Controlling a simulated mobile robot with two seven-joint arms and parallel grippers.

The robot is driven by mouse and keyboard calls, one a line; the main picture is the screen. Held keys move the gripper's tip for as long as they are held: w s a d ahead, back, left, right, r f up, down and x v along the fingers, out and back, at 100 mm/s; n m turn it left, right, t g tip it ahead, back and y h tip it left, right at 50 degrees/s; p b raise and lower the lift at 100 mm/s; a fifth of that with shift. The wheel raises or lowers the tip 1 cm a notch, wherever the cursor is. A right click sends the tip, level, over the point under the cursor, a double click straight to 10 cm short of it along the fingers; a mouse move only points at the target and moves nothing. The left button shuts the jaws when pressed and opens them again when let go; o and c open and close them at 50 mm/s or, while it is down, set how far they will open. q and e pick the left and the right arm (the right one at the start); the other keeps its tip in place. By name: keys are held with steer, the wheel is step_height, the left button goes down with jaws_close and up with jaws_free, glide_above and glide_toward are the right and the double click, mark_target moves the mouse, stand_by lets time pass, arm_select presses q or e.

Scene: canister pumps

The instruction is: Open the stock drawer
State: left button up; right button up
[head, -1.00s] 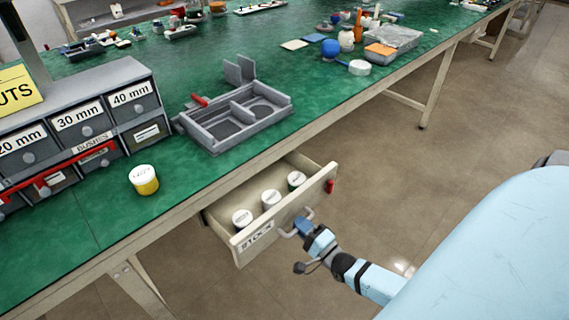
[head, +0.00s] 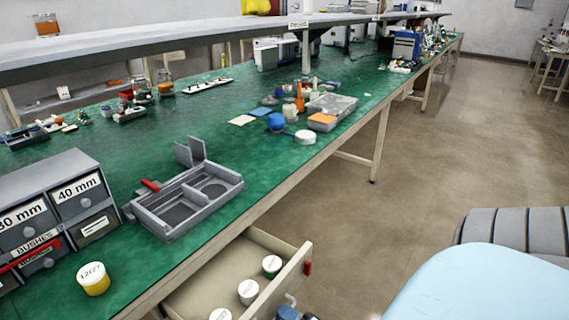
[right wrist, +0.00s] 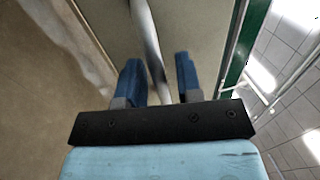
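The stock drawer (head: 290,278) is pulled out from under the green bench and shows at the bottom of the head view. Several white-lidded jars (head: 249,291) stand inside it. Its label lies below the frame. In the right wrist view the drawer's metal handle (right wrist: 148,45) runs between the two blue fingers of my right gripper (right wrist: 160,78). The fingers stand apart, with a visible gap beside the bar. In the head view only a bit of the right gripper (head: 288,312) shows at the bottom edge, by the drawer front. My left gripper is not in view.
On the green bench (head: 130,180) stand a grey tray fixture (head: 188,205), labelled small drawers (head: 45,215) and a yellow-and-white jar (head: 93,279). A red tab (head: 308,268) sits at the drawer front's right end.

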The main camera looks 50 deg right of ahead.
steer(key=v, duration=1.4)
steer(key=shift+p, duration=0.45)
